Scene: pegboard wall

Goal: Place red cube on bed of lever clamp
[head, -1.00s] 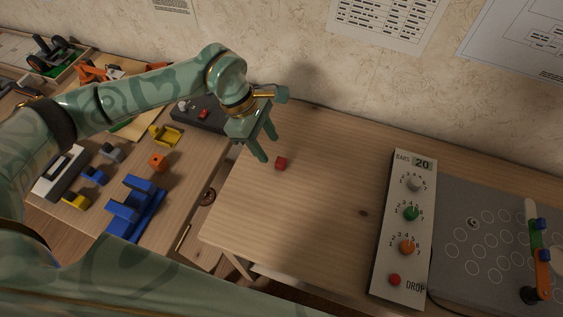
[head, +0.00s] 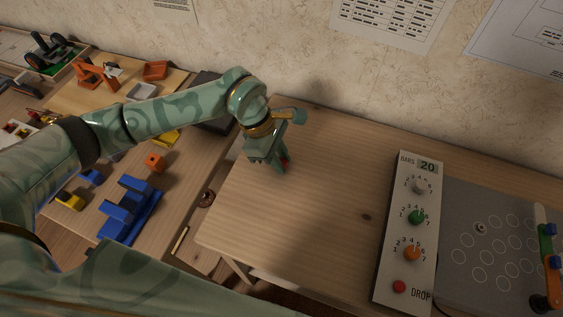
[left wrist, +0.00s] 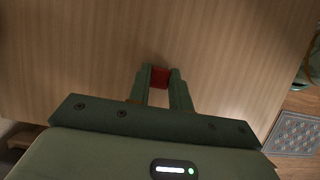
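The small red cube (head: 286,161) is on the bare wooden table, mostly hidden by my left gripper (head: 282,167) in the head view. In the left wrist view the cube (left wrist: 160,77) sits between the fingertips of my left gripper (left wrist: 160,84), and no bare gap shows on either side. The fingers look shut on it, with the cube at or near table height. An orange device with arms (head: 95,75) on the left bench may be the lever clamp; its bed is too small to make out. My right gripper is not in view.
A blue fixture (head: 130,208) and an orange block (head: 154,162) are on the left bench, with a gap between it and the wooden table. A control panel with knobs (head: 410,230) and a grey board (head: 490,250) stand at the right. The table's middle is clear.

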